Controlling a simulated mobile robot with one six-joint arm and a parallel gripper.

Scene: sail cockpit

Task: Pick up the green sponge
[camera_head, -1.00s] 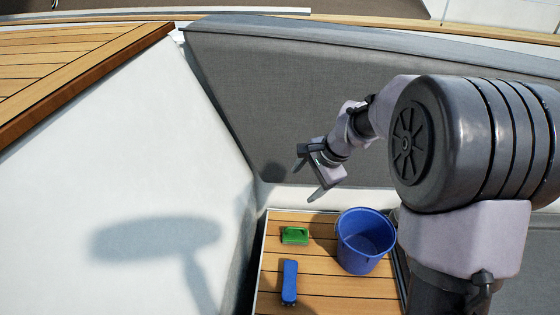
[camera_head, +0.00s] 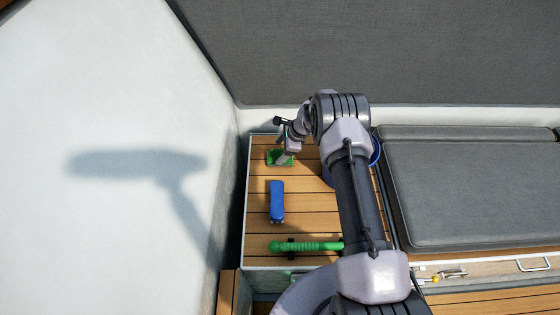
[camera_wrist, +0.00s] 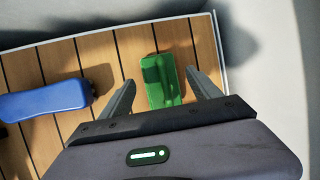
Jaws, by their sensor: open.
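The green sponge (camera_head: 275,157) lies on the slatted wooden surface near its far left corner, partly hidden by my gripper in the head view. In the wrist view the sponge (camera_wrist: 161,80) shows as a green block just beyond and between my fingers. My gripper (camera_head: 281,153) is over the sponge, pointing down. In the wrist view my gripper (camera_wrist: 160,88) is open with nothing held, one finger to each side of the sponge's line. I cannot tell the exact height above it.
A blue brush-like block (camera_head: 277,201) lies nearer on the slats; it also shows in the wrist view (camera_wrist: 44,99). A blue bucket (camera_head: 376,151) stands right, mostly behind my arm. A green handled tool (camera_head: 305,246) lies at the near edge. A white wall (camera_head: 100,110) rises at left.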

